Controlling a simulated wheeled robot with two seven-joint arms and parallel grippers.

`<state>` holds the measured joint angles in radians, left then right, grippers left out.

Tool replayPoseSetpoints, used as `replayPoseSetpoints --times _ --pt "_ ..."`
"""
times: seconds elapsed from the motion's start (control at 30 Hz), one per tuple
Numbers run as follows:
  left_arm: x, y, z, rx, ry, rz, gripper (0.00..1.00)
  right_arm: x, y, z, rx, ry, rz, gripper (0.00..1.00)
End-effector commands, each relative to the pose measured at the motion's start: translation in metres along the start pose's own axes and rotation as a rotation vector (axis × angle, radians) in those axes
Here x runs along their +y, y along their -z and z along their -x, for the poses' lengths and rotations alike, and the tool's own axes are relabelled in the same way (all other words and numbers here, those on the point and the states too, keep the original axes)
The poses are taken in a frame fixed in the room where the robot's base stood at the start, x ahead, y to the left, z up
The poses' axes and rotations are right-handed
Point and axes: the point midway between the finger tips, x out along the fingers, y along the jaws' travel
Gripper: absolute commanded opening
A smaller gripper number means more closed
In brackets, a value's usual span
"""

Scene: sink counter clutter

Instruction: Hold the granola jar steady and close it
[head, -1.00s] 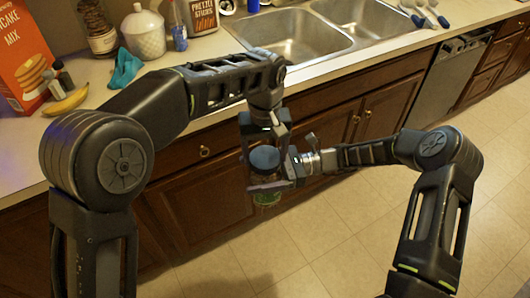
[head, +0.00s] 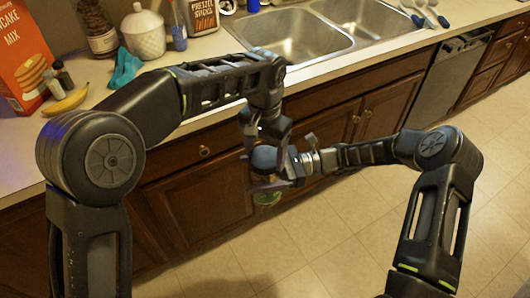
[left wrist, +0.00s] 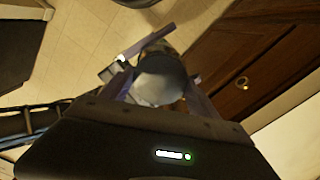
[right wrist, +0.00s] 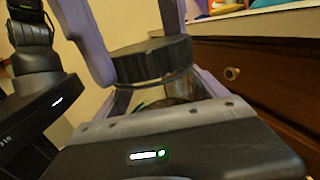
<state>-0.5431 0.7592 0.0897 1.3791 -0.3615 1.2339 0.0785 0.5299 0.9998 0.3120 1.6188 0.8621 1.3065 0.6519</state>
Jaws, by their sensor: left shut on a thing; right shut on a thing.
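The granola jar hangs in the air in front of the cabinets, roughly upright. In the head view its round blue-grey lid (head: 264,157) shows on top and its greenish lower part (head: 267,198) below. My left gripper (head: 267,162) reaches down from above and is shut on the lid. The lid's face (left wrist: 162,82) lies between its fingers in the left wrist view. My right gripper (head: 274,181) comes from the right and is shut on the jar body, below the lid.
The counter behind holds a pancake mix box (head: 25,60), a banana (head: 66,101), a teal cloth (head: 125,69), a white jar (head: 144,32) and a sink (head: 300,40). Wooden cabinets (head: 205,205) stand behind the jar. The tiled floor (head: 330,245) is clear.

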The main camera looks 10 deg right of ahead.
Motion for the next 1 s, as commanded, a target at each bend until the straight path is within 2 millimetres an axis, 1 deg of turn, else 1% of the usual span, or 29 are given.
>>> replayPoseSetpoints --times 0.03,0.17,0.2,0.4,0.43,0.73,0.87,1.0 --pt "0.000 0.000 0.000 -0.001 0.000 -0.035 0.22 0.000 -0.001 0.000 -0.002 0.000 0.001 0.00" --pt "0.000 0.000 0.000 0.000 0.001 -0.028 0.22 0.000 -0.001 0.000 -0.002 0.000 0.001 0.00" --pt "0.000 0.000 0.000 0.000 0.001 -0.028 0.73 0.000 -0.001 0.000 -0.002 0.000 0.001 0.00" --pt "0.000 0.000 0.000 0.000 0.001 -0.026 0.90 0.000 -0.001 0.000 -0.002 0.000 0.001 0.00" --pt "0.000 0.000 0.000 0.000 0.001 -0.026 0.92 0.000 -0.001 0.000 -0.002 0.000 0.001 0.00" --pt "0.000 0.000 0.003 0.000 0.001 -0.024 0.92 0.000 -0.001 0.000 -0.002 0.000 0.001 0.00" --pt "0.000 0.001 0.015 0.003 0.001 -0.024 0.92 0.000 -0.001 0.000 -0.002 0.000 0.001 0.00" --pt "0.000 0.001 0.033 0.003 0.001 -0.023 0.92 0.000 -0.001 0.000 -0.002 0.000 0.001 0.00"
